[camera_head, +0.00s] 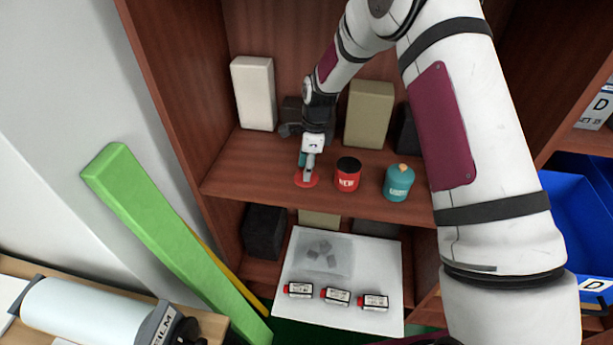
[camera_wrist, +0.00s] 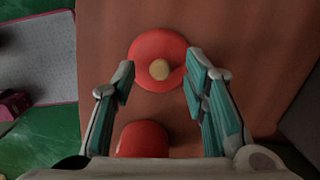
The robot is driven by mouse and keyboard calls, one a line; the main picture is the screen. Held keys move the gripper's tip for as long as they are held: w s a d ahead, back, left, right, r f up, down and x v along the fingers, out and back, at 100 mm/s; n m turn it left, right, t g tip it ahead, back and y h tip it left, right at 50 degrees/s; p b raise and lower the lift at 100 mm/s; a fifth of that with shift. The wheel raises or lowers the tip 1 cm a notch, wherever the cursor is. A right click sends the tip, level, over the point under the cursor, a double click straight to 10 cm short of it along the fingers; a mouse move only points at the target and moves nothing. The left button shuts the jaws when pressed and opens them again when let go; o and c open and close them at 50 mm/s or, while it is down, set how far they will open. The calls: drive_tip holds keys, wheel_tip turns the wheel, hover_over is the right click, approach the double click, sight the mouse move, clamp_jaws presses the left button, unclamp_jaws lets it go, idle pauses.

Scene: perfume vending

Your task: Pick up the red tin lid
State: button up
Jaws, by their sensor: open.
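The red tin lid (camera_head: 306,180) lies flat on the wooden shelf near its front left. In the wrist view the lid (camera_wrist: 145,48) is a red disc with a yellowish round knob in its middle. My gripper (camera_head: 309,168) points down over the lid and partly hides it in the head view. In the wrist view my gripper (camera_wrist: 160,82) is open, one teal finger on each side, nothing between them held. The knob lies between the finger lines, a little beyond the tips. A red tin (camera_head: 347,182) with a dark top stands just right of the lid; it shows in the wrist view (camera_wrist: 143,140).
A teal tin (camera_head: 398,183) with a tan knob stands farther right on the shelf (camera_head: 240,165). A white box (camera_head: 254,93) and an olive box (camera_head: 369,114) stand behind. Below, a white board (camera_head: 390,270) holds several small red-capped bottles.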

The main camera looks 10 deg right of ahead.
drive_tip(key=shift+f, duration=0.5)
clamp_jaws()
